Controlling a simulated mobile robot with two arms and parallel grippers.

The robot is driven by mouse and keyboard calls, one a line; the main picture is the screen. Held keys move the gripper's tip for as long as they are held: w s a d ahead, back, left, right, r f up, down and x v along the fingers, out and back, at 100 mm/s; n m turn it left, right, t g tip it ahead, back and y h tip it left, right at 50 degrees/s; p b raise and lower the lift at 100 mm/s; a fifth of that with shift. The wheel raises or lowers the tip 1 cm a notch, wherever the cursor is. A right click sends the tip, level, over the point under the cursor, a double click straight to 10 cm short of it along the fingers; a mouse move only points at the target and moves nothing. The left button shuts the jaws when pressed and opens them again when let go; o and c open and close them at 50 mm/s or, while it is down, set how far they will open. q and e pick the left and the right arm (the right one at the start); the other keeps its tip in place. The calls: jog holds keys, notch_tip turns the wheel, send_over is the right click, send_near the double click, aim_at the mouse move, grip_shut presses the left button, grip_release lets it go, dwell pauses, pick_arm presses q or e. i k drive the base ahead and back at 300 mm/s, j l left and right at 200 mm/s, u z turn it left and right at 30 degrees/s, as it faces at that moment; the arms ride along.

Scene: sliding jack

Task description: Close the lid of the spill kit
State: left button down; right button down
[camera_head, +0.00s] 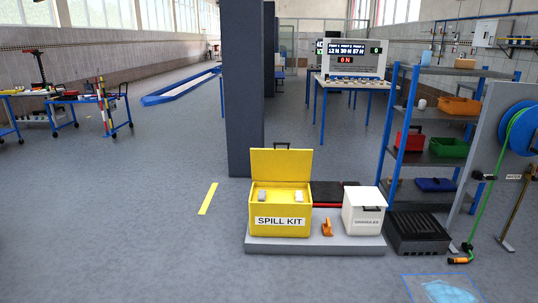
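The spill kit (281,211) is a yellow box labelled "SPILL KIT" on a low grey platform in the middle of the head view. Its yellow lid (281,163) stands open, raised upright at the back of the box, with a dark handle at its top edge. Two small pale items sit inside the box. Neither of my grippers shows in this view.
The grey platform (315,249) also holds an orange object (327,228) and a white granules box (363,211). A dark pillar (243,90) stands behind the kit. A blue-framed shelf (436,150) and a hose reel (520,128) are at right. Floor in front and left is clear.

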aim_at(272, 164)
jog(key=i+j, duration=0.1)
jog(key=i, duration=2.3)
jog(key=l+z, duration=0.05)
jog(key=l, duration=0.05)
